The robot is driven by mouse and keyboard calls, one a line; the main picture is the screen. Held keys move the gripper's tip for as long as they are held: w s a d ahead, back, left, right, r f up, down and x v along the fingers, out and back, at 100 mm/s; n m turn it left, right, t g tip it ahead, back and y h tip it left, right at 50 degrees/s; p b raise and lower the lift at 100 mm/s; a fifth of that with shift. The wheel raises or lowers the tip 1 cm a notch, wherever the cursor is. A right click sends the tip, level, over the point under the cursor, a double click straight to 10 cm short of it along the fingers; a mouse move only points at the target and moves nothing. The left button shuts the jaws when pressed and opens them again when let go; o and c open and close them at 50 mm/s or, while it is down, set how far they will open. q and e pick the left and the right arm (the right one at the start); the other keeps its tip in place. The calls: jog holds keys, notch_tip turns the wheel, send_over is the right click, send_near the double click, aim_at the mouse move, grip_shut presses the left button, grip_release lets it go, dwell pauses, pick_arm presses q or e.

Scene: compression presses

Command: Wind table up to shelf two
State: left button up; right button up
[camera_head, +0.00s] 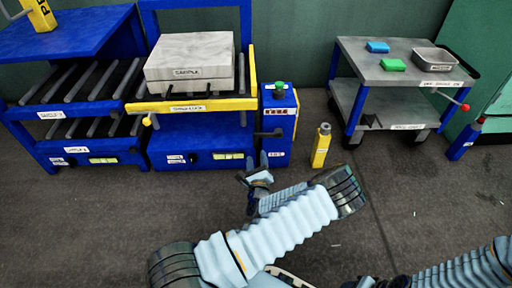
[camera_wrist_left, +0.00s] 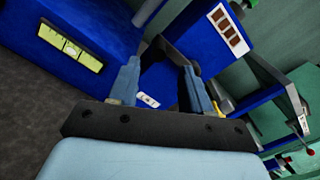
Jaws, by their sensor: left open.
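The lift table (camera_head: 205,105) has a yellow top frame and blue body, and carries a grey block labelled "SAMPLE" (camera_head: 190,62). A blue control post (camera_head: 280,115) with a green knob stands at its right side. A dark crank handle (camera_head: 268,133) sticks out from the post; it also shows in the left wrist view (camera_wrist_left: 178,52). My left gripper (camera_head: 262,160) is open and empty, just below and in front of the crank. In the left wrist view its fingers (camera_wrist_left: 160,82) point toward the crank, which appears between and beyond the fingertips; contact cannot be told.
A blue roller rack (camera_head: 70,148) with two shelves stands left of the table. A yellow bottle (camera_head: 321,148) stands on the floor right of the post. A grey cart (camera_head: 395,72) with small blocks and a metal tray stands at the right. The floor between is clear.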

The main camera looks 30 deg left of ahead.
pick_arm(q)
jog(key=v, duration=0.5)
jog(key=shift+r, duration=0.1)
dwell(0.3)
